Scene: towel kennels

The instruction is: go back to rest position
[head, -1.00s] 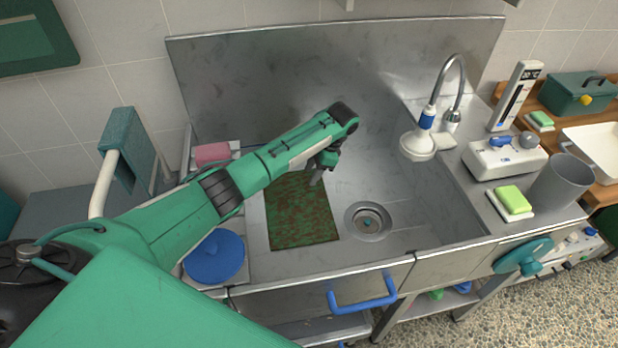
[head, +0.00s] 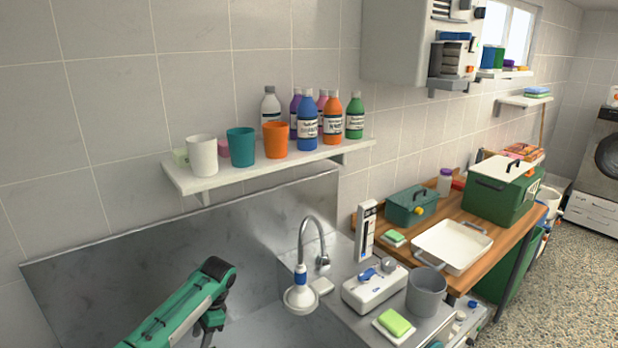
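My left arm comes in from the bottom left over the steel sink. My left gripper (head: 208,335) points down at the bottom edge of the head view, and its fingertips are too small and cut off to judge. The green and brown mat in the sink is out of frame. My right gripper is not in view.
The faucet (head: 312,250) stands right of my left arm. A white device (head: 374,290), grey cup (head: 426,292) and green sponge (head: 395,322) sit on the counter. A shelf (head: 270,168) holds cups and bottles. A wooden table (head: 487,231) holds a white tray (head: 453,247) and green boxes.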

